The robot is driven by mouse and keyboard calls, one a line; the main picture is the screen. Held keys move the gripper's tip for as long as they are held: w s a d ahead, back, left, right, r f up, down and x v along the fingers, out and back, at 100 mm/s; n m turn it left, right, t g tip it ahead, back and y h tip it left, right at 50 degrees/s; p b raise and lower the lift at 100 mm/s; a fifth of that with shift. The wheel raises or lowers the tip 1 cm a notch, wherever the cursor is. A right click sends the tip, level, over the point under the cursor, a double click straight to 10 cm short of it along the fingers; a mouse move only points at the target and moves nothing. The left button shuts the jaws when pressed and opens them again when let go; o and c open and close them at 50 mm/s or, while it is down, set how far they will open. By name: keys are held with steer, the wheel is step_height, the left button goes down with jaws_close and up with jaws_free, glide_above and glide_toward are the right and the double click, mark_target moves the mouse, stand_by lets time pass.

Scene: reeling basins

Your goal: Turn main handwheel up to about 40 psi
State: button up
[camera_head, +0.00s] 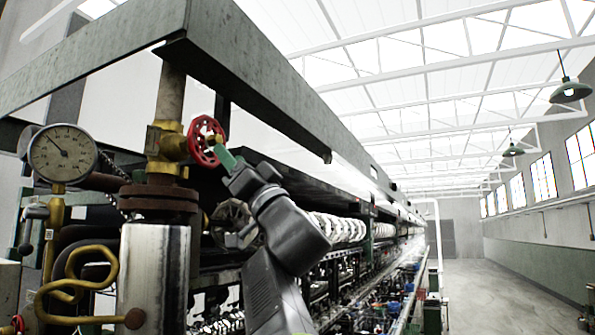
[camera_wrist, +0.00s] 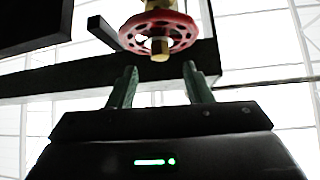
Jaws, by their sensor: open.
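The red handwheel (camera_head: 208,141) sits on a brass valve (camera_head: 165,142) on the upright pipe. In the wrist view the red wheel (camera_wrist: 184,29) is above and beyond the fingertips, with its brass stem end facing me. My gripper (camera_head: 225,160) has green fingers and is just right of the wheel in the head view. In the wrist view my gripper (camera_wrist: 160,72) is open, its two fingers apart with nothing between them. I cannot tell if a finger touches the rim. The round pressure gauge (camera_head: 62,153) is left of the valve, its needle pointing up-left; its numbers are too small to read.
A grey steel beam (camera_head: 255,65) runs above the wheel. A rusty flange (camera_head: 158,198) and a shiny cylinder (camera_head: 155,270) stand below the valve. A yellow coiled pipe (camera_head: 75,290) is at lower left.

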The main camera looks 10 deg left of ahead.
mark_target(212, 141)
steer(key=p+x, duration=0.1)
steer(key=x, duration=0.4)
steer(key=c, duration=1)
